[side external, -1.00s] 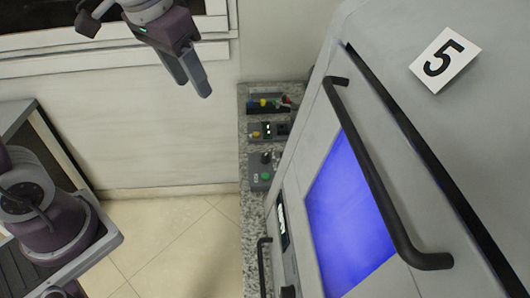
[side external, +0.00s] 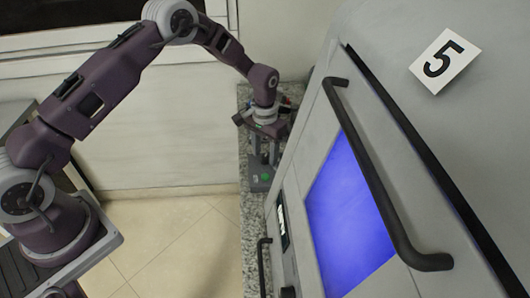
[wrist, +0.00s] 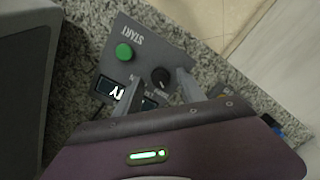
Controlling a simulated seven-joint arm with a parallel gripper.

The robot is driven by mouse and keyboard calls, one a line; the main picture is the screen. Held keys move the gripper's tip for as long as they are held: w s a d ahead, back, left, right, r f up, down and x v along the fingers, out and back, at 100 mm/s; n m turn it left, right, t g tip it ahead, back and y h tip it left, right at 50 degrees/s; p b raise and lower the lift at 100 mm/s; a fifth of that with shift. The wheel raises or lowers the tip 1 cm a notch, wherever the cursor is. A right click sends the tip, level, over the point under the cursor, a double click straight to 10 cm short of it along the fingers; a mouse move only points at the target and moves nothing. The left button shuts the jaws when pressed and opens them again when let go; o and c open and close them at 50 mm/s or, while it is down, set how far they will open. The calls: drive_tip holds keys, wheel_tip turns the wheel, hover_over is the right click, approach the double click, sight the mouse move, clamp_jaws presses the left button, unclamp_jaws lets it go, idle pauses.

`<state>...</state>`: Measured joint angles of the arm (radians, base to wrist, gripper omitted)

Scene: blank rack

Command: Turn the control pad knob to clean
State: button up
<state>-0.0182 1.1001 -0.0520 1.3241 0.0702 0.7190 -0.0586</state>
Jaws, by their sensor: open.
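The control pad (wrist: 145,42) is a grey plate on the granite counter. It carries a green button (wrist: 124,52) marked START, a round black knob (wrist: 161,77) and small dark label windows, partly covered by a finger. My gripper (wrist: 161,73) is open. In the wrist view its two fingers show on either side of the knob, with a gap to it; I cannot tell their height above the pad. In the side view my gripper (side external: 264,158) points down over the pad (side external: 260,186), whose green button (side external: 265,177) shows while the knob is hidden. The knob's setting is unreadable.
A large grey machine (side external: 300,215) with a blue window and a long black handle (side external: 375,180) stands close on the right. The granite counter (side external: 251,225) is narrow. Other control boxes behind are mostly hidden by my arm. Open floor lies to the left.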

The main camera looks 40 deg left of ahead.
drive_tip(key=shift+f, duration=0.1)
drive_tip(key=shift+c, duration=0.5)
clamp_jaws()
